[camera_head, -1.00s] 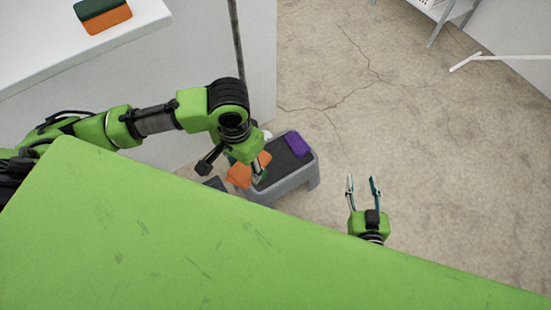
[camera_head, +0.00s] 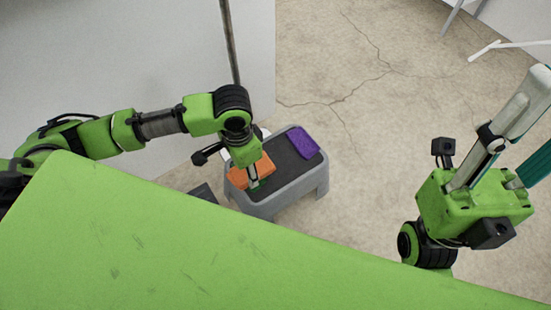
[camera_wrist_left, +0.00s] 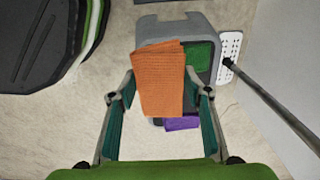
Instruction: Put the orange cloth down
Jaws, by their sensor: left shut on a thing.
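The orange cloth (camera_head: 248,172) is a folded rectangle at the left end of a grey step stool (camera_head: 318,187) with a dark top. My left gripper (camera_head: 255,185) reaches down over the stool and is shut on the cloth. In the left wrist view the orange cloth (camera_wrist_left: 160,80) sits between the two teal-padded fingers of the left gripper (camera_wrist_left: 163,90), over the stool. I cannot tell whether it touches the stool top. My right gripper (camera_head: 540,118) is at the right, raised and empty, its fingers apart and its tips cut by the frame edge.
A purple cloth (camera_head: 303,142) lies at the stool's far end. A green cloth (camera_wrist_left: 199,62) lies on the stool beside the orange one in the left wrist view. A white slotted panel (camera_wrist_left: 230,57) and a dark pole (camera_wrist_left: 265,92) are close by. The floor right of the stool is clear.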

